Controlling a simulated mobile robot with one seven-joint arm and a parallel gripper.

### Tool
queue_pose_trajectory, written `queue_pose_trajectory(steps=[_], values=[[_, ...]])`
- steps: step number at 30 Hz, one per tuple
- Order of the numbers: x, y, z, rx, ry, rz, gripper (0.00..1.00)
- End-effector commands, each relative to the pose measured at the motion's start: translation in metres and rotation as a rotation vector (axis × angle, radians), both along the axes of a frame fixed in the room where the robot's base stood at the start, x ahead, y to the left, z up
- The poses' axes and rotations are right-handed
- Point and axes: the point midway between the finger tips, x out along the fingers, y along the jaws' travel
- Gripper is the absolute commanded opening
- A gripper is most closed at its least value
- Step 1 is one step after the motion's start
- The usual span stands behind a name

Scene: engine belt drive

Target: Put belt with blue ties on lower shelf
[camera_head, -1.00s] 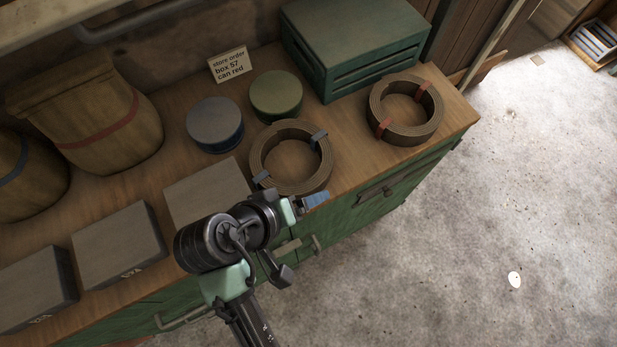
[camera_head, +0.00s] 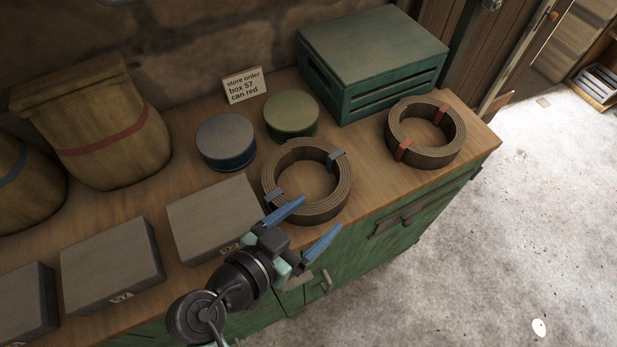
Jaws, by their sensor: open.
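The belt with blue ties (camera_head: 341,196) is a brown coil lying flat on the wooden bench top, near its front edge. One blue tie is at its upper right and one at its lower left. My gripper (camera_head: 312,217) is open, with its two blue fingers pointing up and right. In the picture the left finger overlaps the coil's lower left rim and the right finger is by its lower right side. I cannot tell whether they touch it. A second belt with red ties (camera_head: 462,134) lies to the right. No lower shelf is clearly visible.
A green slatted crate (camera_head: 372,60), a blue can (camera_head: 226,142), a green can (camera_head: 291,115) and a sign (camera_head: 244,85) stand behind the belts. Grey boxes (camera_head: 213,217) and sacks (camera_head: 100,130) fill the left. The floor at right (camera_head: 530,220) is open.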

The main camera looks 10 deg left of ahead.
Motion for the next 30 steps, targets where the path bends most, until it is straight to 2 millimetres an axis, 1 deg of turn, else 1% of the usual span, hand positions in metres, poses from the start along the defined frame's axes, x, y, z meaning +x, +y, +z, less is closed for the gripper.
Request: queue_pose_trajectory(steps=[1, 3, 11, 19, 22, 29, 30], values=[[0.008, -0.005, -0.002, 0.000, 0.000, -0.003, 0.83], [0.016, -0.010, -0.007, 0.000, 0.001, -0.002, 0.83], [0.032, -0.018, -0.014, 0.000, 0.001, -0.001, 0.83], [0.063, -0.033, -0.027, -0.001, 0.003, -0.002, 0.83], [0.069, -0.036, -0.030, 0.001, 0.002, 0.000, 0.83], [0.070, -0.037, -0.032, 0.001, 0.002, 0.000, 0.83], [0.070, -0.037, -0.031, 0.001, 0.002, 0.000, 0.78]])
